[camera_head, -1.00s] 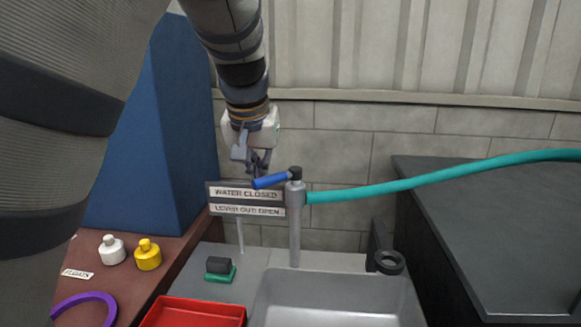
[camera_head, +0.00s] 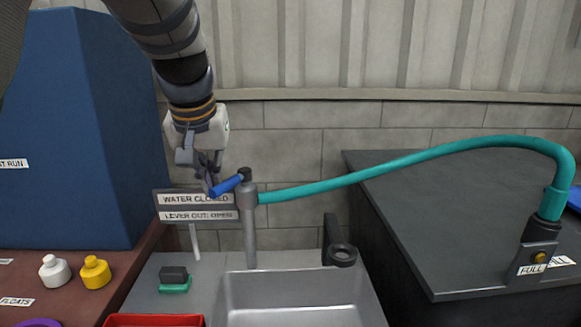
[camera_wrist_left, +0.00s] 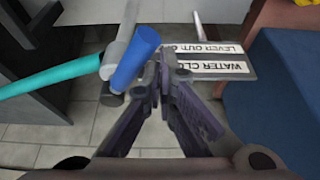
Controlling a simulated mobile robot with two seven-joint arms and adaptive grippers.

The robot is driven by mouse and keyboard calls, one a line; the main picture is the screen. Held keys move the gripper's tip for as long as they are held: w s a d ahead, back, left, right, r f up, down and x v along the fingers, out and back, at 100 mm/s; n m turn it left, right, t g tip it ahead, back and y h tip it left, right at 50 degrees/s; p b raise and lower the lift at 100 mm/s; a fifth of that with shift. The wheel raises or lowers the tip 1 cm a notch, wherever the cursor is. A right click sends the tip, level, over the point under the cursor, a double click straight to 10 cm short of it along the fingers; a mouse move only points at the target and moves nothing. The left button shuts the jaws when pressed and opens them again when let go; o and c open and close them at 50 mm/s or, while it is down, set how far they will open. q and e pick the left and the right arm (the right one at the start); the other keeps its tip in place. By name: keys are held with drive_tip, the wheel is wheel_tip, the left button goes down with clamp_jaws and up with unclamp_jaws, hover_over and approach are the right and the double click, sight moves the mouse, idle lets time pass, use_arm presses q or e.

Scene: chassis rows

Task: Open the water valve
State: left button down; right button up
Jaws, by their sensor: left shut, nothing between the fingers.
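The valve lever (camera_head: 226,186) is a blue handle on top of the grey tap post (camera_head: 248,225). It points left and slightly toward me. In the left wrist view the blue lever (camera_wrist_left: 136,58) stands just left of the fingertips. My left gripper (camera_head: 212,183) is shut and empty, at the lever's free end; I cannot tell whether it touches. Its closed fingers (camera_wrist_left: 163,68) show beside the lever in the wrist view. A sign (camera_head: 196,206) behind reads "WATER CLOSED" and "LEVER OUT: OPEN". My right gripper is not in view.
A teal hose (camera_head: 350,177) runs from the tap to a fitting marked FULL (camera_head: 532,258) on the dark counter (camera_head: 430,230). A grey sink (camera_head: 295,290) lies below. White (camera_head: 54,270) and yellow (camera_head: 95,272) bottles stand left, near a blue cabinet (camera_head: 70,130).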

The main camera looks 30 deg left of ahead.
use_arm(q)
wheel_tip(320, 180, up, 6)
idle(0.4)
